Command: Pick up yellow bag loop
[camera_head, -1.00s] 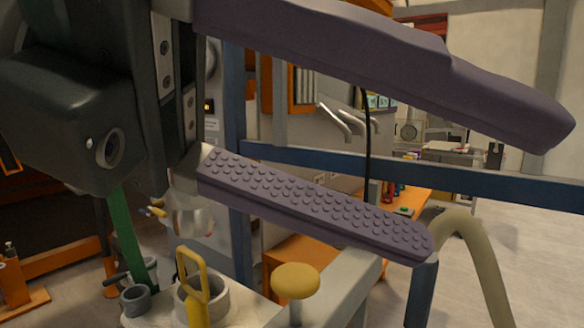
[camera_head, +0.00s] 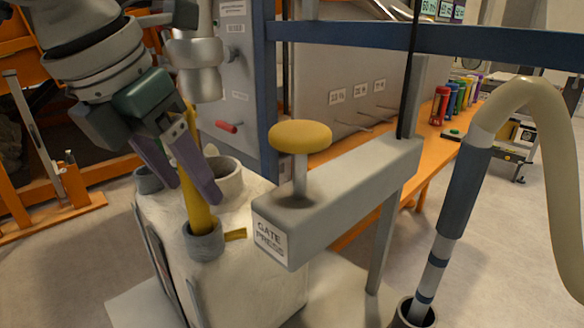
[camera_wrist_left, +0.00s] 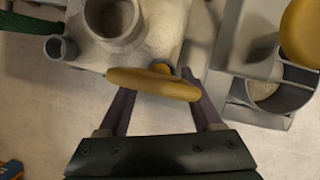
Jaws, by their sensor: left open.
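The yellow bag loop (camera_head: 199,213) stands upright in a grey round socket (camera_head: 206,243) on the pale sandbag-like block. My left gripper (camera_head: 193,192) is open, pointing down, with one purple finger on each side of the loop's upper part. In the left wrist view the loop (camera_wrist_left: 152,84) lies across the space between the open fingers (camera_wrist_left: 160,98). I cannot tell whether either finger touches it. The near finger hides part of the loop in the head view. My right gripper is not in view.
A yellow mushroom knob (camera_head: 300,136) stands on the grey beam labelled "GATE PRESS" (camera_head: 270,238), just right of the gripper. A wider grey cup (camera_head: 226,178) is behind the loop. A thick beige hose (camera_head: 538,110) rises at right. A blue rail (camera_head: 480,44) crosses behind.

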